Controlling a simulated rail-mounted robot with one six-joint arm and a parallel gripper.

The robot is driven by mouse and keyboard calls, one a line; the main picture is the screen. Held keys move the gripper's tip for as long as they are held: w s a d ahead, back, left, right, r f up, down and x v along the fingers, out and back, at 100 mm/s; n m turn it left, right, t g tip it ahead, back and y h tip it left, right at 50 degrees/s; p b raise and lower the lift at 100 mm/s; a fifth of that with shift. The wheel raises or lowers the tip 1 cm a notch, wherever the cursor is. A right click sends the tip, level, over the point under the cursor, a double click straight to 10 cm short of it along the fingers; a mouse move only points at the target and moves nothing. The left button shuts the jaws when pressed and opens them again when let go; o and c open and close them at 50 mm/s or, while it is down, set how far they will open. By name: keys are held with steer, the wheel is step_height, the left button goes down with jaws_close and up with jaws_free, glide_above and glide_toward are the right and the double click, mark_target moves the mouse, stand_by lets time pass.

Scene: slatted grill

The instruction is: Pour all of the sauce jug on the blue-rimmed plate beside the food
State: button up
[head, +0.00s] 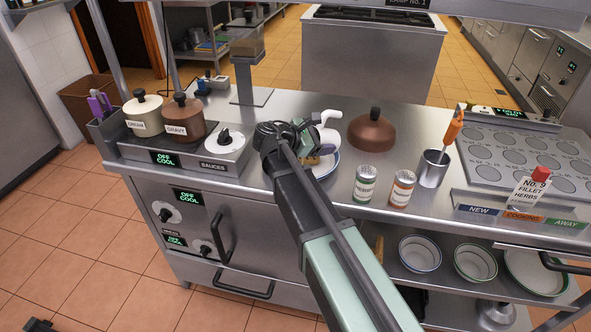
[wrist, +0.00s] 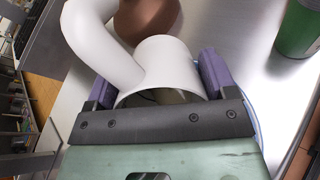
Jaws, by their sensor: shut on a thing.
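The white sauce jug (head: 329,135) is at the tip of my arm in the head view, partly hidden by my gripper (head: 303,137). In the wrist view the jug (wrist: 168,62) sits between the two purple fingers of my gripper (wrist: 158,86), which is shut on it. A curved white part of the jug runs to the upper left there. I cannot tell how far it tilts or how much sauce it holds. The blue-rimmed plate (head: 333,164) lies below and behind my gripper, mostly hidden. A little brownish food (head: 313,160) shows beside my arm.
A brown domed lid (head: 372,130) stands right of the jug. A green-labelled tin (head: 364,184), an orange-labelled tin (head: 402,188) and a steel pot with an orange-handled tool (head: 433,168) stand farther right. The sauce warmer (head: 205,165) with its pots is left.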

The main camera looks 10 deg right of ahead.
steer(key=shift+s+a+r+h+b, duration=0.1)
steer(key=shift+a+r+h+b, duration=0.15)
steer(key=shift+h+b, duration=0.4)
